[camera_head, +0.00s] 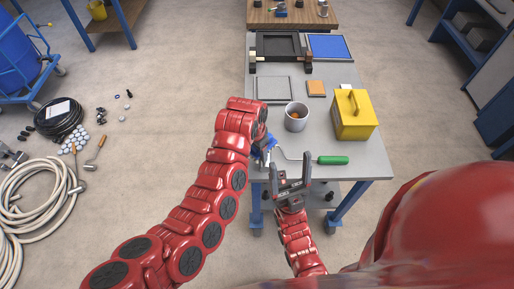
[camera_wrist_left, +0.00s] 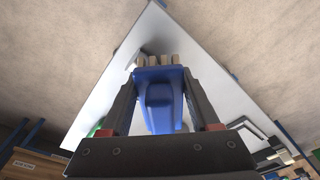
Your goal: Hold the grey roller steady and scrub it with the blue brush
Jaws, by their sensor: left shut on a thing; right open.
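A roller tool with a green handle (camera_head: 333,160) and a bent metal rod lies near the front edge of the grey table (camera_head: 372,160). Its grey roller end is not clearly visible, with my left gripper and the brush close to it. My left gripper (camera_head: 266,148) is shut on the blue brush (camera_head: 264,154) above the table's front left part. In the left wrist view the blue brush (camera_wrist_left: 160,95) sits between the fingers, pale bristles pointing away toward the tabletop. My right gripper (camera_head: 290,168) is open and empty at the table's front edge, just below the rod.
A grey cup (camera_head: 296,117) with something orange inside stands behind the roller. A yellow box (camera_head: 354,118) stands to the right. An orange block (camera_head: 316,88), a flat frame (camera_head: 272,89), a black frame (camera_head: 278,45) and a blue panel (camera_head: 328,47) lie farther back.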

